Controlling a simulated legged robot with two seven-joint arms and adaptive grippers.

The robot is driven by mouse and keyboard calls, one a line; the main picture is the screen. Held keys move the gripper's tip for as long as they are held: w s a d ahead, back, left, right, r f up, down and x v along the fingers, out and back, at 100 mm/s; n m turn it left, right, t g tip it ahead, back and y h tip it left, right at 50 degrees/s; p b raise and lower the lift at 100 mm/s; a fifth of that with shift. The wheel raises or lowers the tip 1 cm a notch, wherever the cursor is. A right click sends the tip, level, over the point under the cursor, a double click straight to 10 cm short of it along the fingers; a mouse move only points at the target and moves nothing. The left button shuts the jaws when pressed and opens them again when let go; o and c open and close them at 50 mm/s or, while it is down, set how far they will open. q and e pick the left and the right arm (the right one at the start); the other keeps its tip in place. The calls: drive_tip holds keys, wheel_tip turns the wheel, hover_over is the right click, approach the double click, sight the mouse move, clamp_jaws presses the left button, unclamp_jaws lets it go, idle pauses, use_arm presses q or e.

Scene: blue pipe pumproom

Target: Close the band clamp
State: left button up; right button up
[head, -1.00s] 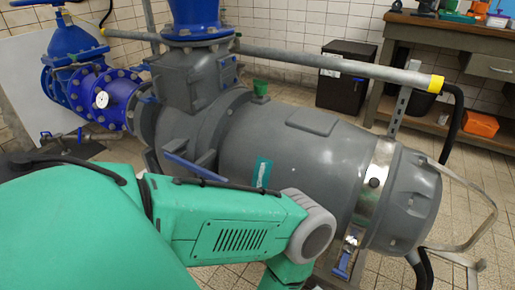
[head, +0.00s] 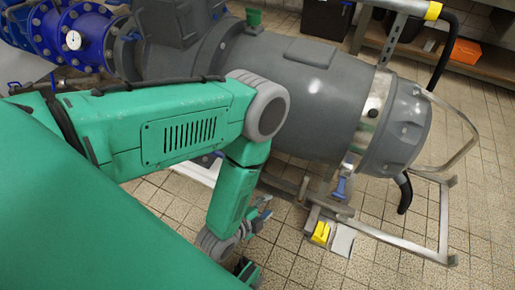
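The band clamp (head: 372,110) is a shiny metal band around the right end of the large grey pump body (head: 310,90). Its blue latch lever (head: 340,187) hangs down below the band, at the clamp's lower left. My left arm comes in from the left and bends downward in front of the pump. My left gripper (head: 252,245) is low, left of the lever and clearly apart from it. It is small and partly hidden by my wrist, so its finger opening is unclear. My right gripper is not in view.
A metal floor frame (head: 410,240) runs under and right of the pump, with a curved bar around its end. A yellow block (head: 321,232) and a pale sheet (head: 342,240) lie below the lever. Blue pipework (head: 75,35) is at upper left. The tiled floor at lower right is clear.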

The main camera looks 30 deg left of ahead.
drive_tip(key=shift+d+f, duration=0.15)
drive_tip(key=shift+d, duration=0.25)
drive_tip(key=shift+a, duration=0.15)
